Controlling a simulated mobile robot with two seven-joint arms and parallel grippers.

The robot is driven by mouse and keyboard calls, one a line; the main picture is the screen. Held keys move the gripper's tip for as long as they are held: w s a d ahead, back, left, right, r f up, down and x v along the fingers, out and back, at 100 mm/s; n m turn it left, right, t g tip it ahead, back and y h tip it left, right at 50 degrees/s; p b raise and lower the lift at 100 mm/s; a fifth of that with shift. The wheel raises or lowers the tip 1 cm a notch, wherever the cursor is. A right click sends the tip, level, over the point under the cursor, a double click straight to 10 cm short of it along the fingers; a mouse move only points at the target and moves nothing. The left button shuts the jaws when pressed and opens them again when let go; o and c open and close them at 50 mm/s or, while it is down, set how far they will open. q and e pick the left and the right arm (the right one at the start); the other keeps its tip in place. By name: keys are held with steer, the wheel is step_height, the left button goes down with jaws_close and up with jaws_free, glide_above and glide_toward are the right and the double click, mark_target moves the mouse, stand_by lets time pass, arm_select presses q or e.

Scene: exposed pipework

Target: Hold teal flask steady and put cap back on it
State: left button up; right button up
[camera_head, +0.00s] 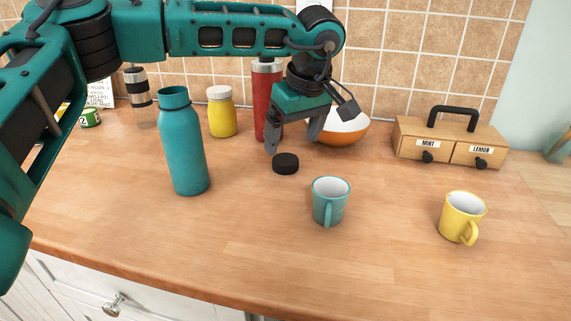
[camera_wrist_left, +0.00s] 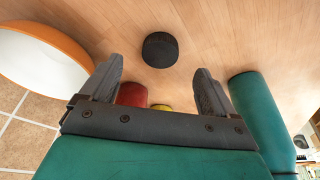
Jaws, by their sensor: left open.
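The teal flask (camera_head: 183,145) stands upright and uncapped on the wooden counter, left of the middle. It also shows at the right of the left wrist view (camera_wrist_left: 268,120). The black cap (camera_head: 286,163) lies flat on the counter to the right of the flask. In the left wrist view the cap (camera_wrist_left: 160,49) is beyond the fingertips, between their lines. My left gripper (camera_head: 293,148) is open and empty, pointing down just above and behind the cap. Its two fingers also show in the left wrist view (camera_wrist_left: 160,77). My right gripper is not in view.
A red flask (camera_head: 266,100), a yellow jar (camera_head: 221,116) and an orange bowl (camera_head: 345,129) stand behind. A teal mug (camera_head: 329,204) and a yellow mug (camera_head: 461,217) are in front and right. A wooden drawer box (camera_head: 450,141) is back right. The front counter is clear.

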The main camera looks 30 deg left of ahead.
mark_target(285, 159)
arm_select(q)
steer(key=shift+a+f, duration=0.1)
steer(key=shift+f, duration=0.15)
steer(key=shift+a+b+x, duration=0.1)
steer(key=shift+b+x, duration=0.15)
steer(key=shift+x, duration=1.05)
steer(key=shift+a+b+x, duration=0.15)
steer(key=shift+b+x, duration=0.05)
steer(key=shift+x, duration=1.1)
steer(key=shift+r, duration=0.1)
steer(key=c, duration=1.1)
